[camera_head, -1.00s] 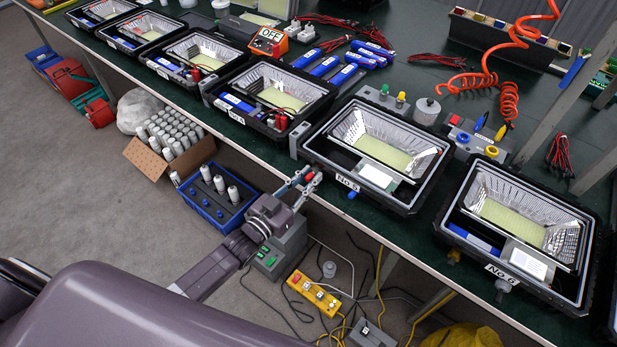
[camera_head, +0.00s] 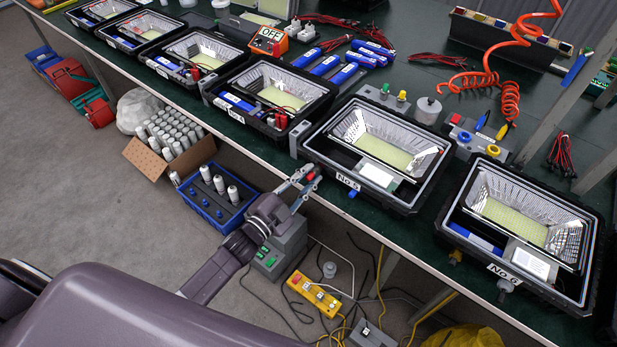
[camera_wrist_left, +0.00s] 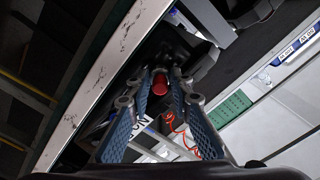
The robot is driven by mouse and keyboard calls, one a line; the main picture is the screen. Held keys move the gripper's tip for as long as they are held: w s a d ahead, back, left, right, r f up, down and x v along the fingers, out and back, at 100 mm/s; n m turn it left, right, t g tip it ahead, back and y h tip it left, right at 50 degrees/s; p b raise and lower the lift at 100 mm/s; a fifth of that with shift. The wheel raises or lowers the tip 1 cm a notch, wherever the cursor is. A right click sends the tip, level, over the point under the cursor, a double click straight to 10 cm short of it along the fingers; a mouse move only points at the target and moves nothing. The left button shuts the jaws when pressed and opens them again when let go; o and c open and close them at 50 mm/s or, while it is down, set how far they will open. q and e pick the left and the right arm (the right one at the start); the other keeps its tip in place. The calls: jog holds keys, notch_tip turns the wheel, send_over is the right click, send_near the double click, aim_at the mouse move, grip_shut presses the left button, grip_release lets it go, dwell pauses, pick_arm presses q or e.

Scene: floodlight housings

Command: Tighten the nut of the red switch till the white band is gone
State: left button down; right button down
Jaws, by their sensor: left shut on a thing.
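The red switch (camera_head: 311,177) shows as a small red piece at the front left corner of the No 5 housing (camera_head: 342,163). My left gripper (camera_head: 309,181) is at this corner, shut with the red piece between its fingertips. In the left wrist view the red cylinder of the switch (camera_wrist_left: 160,83) lies between the two blue-padded fingers of my left gripper (camera_wrist_left: 161,76). The nut cannot be told apart from the switch, and no white band can be made out. My right gripper is not in view.
A blue switch (camera_head: 352,193) sticks out of the same housing's front, to the right. The No 6 housing (camera_head: 450,232) stands further right. Below the bench edge are a blue crate (camera_head: 212,214) and a yellow power strip (camera_head: 313,294).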

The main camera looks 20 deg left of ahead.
pick_arm(q)
jog(key=shift+f+m, duration=0.15)
jog(key=shift+m, duration=0.25)
jog(key=c, duration=1.7)
grip_release()
jog(key=v, duration=1.2)
